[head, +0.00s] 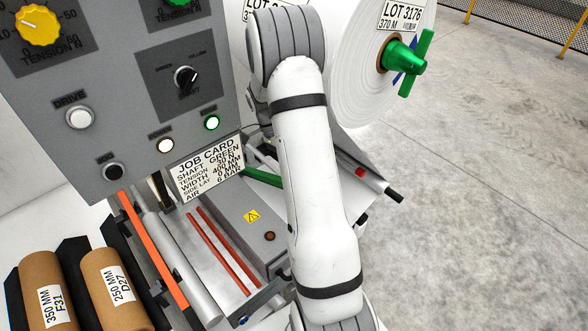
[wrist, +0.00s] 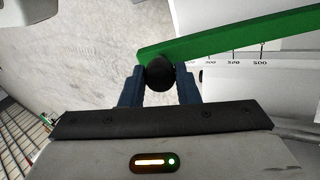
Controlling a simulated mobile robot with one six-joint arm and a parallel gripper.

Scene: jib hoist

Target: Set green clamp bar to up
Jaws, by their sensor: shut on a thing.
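The green clamp bar (wrist: 240,37) crosses the upper right of the wrist view, and its near end carries a round black knob (wrist: 159,75). My gripper (wrist: 160,82) has one dark blue finger on each side of the knob and is shut on it. In the head view a short stretch of the green bar (head: 262,177) shows beside the job card; my arm hides the rest of it. My gripper is hidden behind my arm there.
A control panel (head: 130,110) with knobs and lit buttons stands at the left, with a job card (head: 207,169) below it. A white roll (head: 352,75) with a green hub (head: 405,62) is at upper right. Labelled cores (head: 45,285) lie lower left. Open floor (head: 480,200) lies right.

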